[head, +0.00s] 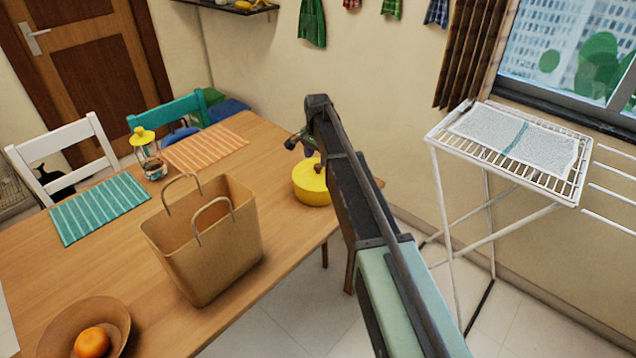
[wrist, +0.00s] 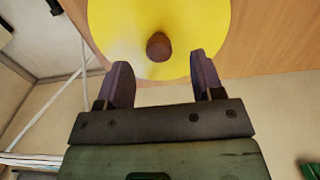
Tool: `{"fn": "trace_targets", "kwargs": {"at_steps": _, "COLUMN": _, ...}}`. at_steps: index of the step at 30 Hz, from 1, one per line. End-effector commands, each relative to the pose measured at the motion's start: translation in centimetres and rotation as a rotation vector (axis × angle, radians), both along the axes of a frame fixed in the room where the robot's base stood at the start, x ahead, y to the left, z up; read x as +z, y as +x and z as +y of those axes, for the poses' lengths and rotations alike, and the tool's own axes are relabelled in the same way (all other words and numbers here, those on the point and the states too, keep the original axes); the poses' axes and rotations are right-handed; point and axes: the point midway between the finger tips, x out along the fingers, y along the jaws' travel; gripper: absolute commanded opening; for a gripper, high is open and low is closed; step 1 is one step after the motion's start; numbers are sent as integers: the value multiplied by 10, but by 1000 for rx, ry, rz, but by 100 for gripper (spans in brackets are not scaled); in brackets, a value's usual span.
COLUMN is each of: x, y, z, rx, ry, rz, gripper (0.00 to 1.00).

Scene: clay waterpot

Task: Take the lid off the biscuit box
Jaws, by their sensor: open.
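The biscuit box (head: 312,190) is a round yellow tin near the right edge of the wooden table. Its yellow lid (wrist: 160,20) fills the top of the wrist view, with a round brown knob (wrist: 159,46) in the middle. The lid appears to sit on the box. My gripper (wrist: 160,75) is open and empty, its two dark fingers apart on either side of the knob's line but short of it in the picture. In the head view my gripper (head: 303,143) is above the tin, partly hidden by my arm. I cannot tell the exact height gap.
A tan bag (head: 205,245) with two handles stands on the table left of the tin. A bowl (head: 62,318) with an orange, a yellow-topped lantern (head: 145,150) and striped placemats lie farther left. A white drying rack (head: 550,185) stands to the right, off the table.

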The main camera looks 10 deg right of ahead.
Motion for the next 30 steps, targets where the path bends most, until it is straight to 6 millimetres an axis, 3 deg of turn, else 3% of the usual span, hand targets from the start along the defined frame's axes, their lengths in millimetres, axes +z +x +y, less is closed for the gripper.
{"fn": "trace_targets", "kwargs": {"at_steps": 4, "x": -8, "y": 0, "z": 0, "rx": 0, "ry": 0, "rz": 0, "gripper": 61}}
{"fn": "trace_targets", "kwargs": {"at_steps": 11, "x": -52, "y": 0, "z": -1, "rx": 1, "ry": 0, "rz": 0, "gripper": 61}}
{"fn": "trace_targets", "kwargs": {"at_steps": 19, "x": -50, "y": -1, "z": -1, "rx": 1, "ry": 0, "rz": 0, "gripper": 59}}
{"fn": "trace_targets", "kwargs": {"at_steps": 30, "x": -50, "y": -1, "z": -1, "rx": 1, "ry": 0, "rz": 0, "gripper": 6}}
